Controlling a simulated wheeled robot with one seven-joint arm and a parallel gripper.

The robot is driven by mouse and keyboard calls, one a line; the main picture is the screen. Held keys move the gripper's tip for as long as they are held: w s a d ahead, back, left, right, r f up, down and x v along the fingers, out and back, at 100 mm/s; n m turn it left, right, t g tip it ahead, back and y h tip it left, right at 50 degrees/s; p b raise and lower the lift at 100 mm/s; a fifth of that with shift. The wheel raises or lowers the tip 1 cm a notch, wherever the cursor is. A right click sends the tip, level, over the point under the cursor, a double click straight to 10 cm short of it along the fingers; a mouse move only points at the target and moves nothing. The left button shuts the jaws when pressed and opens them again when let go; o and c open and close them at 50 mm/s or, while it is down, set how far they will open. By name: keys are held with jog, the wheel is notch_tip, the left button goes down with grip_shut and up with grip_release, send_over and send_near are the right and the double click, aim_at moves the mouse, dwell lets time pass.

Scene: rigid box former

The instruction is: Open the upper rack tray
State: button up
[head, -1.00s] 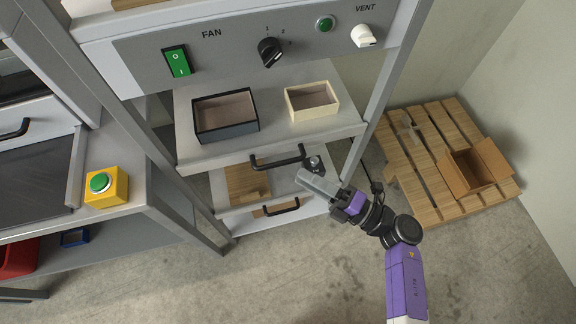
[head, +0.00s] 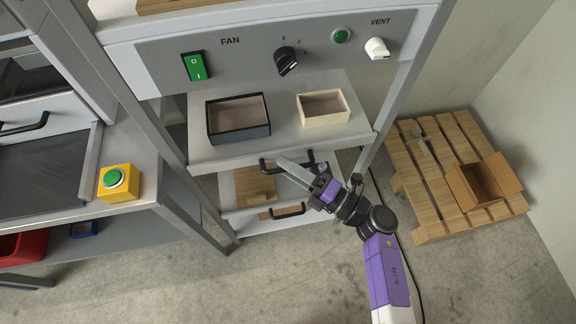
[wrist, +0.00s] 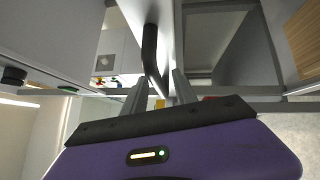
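The upper black bar handle (head: 268,167) is just below the front edge of the shelf holding two boxes. A lower tray (head: 232,206) shows below it, with a wooden board inside and its own black handle (head: 287,213). The head view does not clearly show which panel the upper handle is fixed to. My gripper (head: 284,162) is at the upper handle, reaching in from the lower right and covering part of it. In the wrist view the dark handle (wrist: 150,50) runs down between the two separated fingers (wrist: 158,92). Contact cannot be told.
A black box (head: 238,118) and a cream box (head: 323,108) stand on the shelf, under a panel with switches and knobs (head: 286,60). A yellow button box (head: 118,182) is on the left bench. A pallet (head: 420,180) with a cardboard box (head: 484,182) lies right. Floor in front is clear.

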grip_shut()
dwell(1.3)
